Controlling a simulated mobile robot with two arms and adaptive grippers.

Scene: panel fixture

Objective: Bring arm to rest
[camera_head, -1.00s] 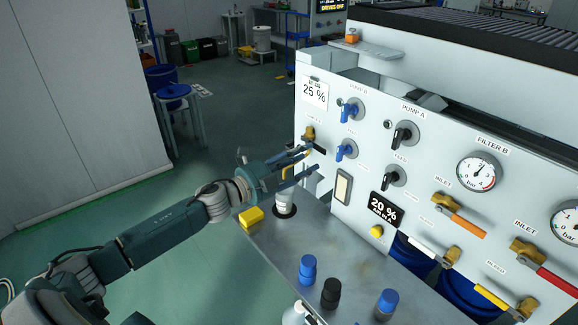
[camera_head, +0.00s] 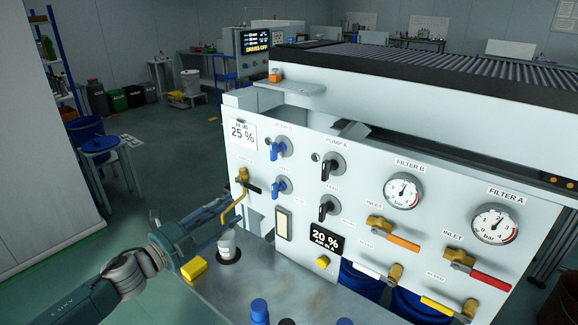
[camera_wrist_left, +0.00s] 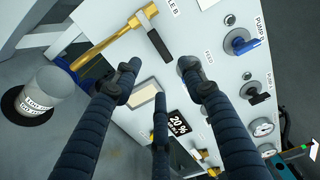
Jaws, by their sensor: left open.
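My left gripper (camera_head: 212,232) comes in from the left in the head view, in front of the panel's lower left corner. In the left wrist view its dark fingers (camera_wrist_left: 160,98) are spread open with nothing between them. They point at the white panel (camera_head: 350,215), near a brass valve with a black handle (camera_wrist_left: 150,35). In the head view that valve (camera_head: 243,175) sits just above and right of the gripper. My right gripper is not in view.
A metal shelf (camera_head: 300,300) below the panel holds a white-labelled container (camera_head: 228,245), a yellow block (camera_head: 194,268) and blue-capped bottles (camera_head: 259,311). Valves, knobs and gauges (camera_head: 404,190) stick out of the panel.

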